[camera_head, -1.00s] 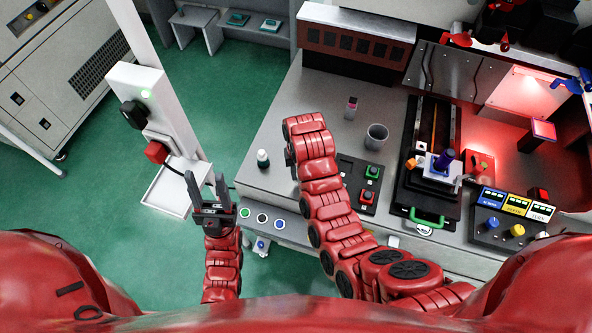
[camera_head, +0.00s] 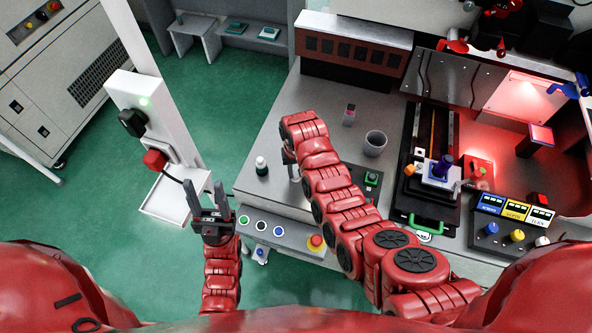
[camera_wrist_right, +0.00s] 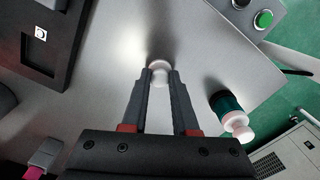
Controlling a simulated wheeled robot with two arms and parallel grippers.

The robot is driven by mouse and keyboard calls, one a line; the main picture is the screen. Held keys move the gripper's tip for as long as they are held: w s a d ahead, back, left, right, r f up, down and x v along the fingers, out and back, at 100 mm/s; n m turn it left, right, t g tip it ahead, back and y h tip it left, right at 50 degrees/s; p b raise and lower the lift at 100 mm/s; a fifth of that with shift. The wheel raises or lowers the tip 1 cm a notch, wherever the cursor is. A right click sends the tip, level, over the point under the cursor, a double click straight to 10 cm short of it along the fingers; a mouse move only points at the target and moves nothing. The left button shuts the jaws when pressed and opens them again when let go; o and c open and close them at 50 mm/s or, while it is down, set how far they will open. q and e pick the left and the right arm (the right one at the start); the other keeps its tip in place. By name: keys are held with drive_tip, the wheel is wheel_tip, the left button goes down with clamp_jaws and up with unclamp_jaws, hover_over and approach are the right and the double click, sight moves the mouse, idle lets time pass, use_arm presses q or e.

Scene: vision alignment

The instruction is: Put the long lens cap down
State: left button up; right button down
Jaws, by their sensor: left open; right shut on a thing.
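My right gripper (camera_wrist_right: 159,76) is shut on a small pale round piece, apparently the long lens cap (camera_wrist_right: 159,66), at its fingertips. It is over the bare grey tabletop, and I cannot tell whether it touches the surface.
A dark green bottle with a white top (camera_wrist_right: 229,109) stands close right of the right gripper; it also shows in the head view (camera_head: 261,166). A grey cup (camera_head: 375,144) and a small pink-topped item (camera_head: 349,115) stand behind. A green-handled fixture (camera_head: 426,224) is at right.

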sight(296, 174)
drive_tip(key=shift+f, duration=0.1)
drive_tip(key=shift+f, duration=0.15)
drive_tip(key=c, duration=0.7)
unclamp_jaws()
drive_tip(key=shift+r, duration=0.75)
wheel_tip(296, 174, up, 5)
drive_tip(key=shift+f+b, duration=0.2)
drive_tip(key=shift+b, duration=0.65)
wheel_tip(296, 174, up, 6)
drive_tip(key=p, duration=0.4)
drive_tip(key=shift+r+p, duration=0.25)
drive_tip(key=shift+p, duration=0.05)
